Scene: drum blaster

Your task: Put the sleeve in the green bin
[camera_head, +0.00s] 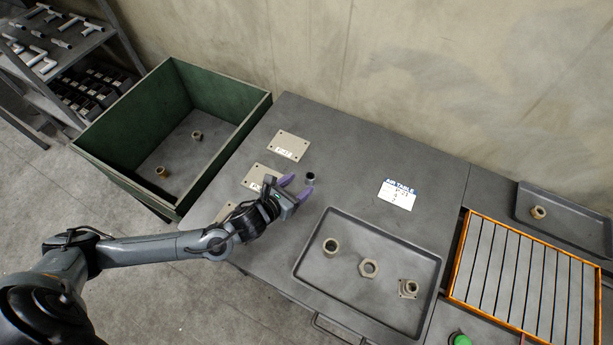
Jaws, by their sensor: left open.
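A small dark hollow cylinder (310,178), which looks like the sleeve, stands on the grey table just beyond my left gripper's fingertips. My left gripper (297,187), with purple fingers, is open and low over the table. The fingers point toward the cylinder, and whether they touch it I cannot tell. My right gripper is not in view.
A grey tray (318,283) at the table's front holds a round fitting (330,247), a hex nut (369,268) and a flanged fitting (408,288). Marked plates (290,143) lie near the bin. An orange-framed rack (462,252) and another tray (565,222) are at the right.

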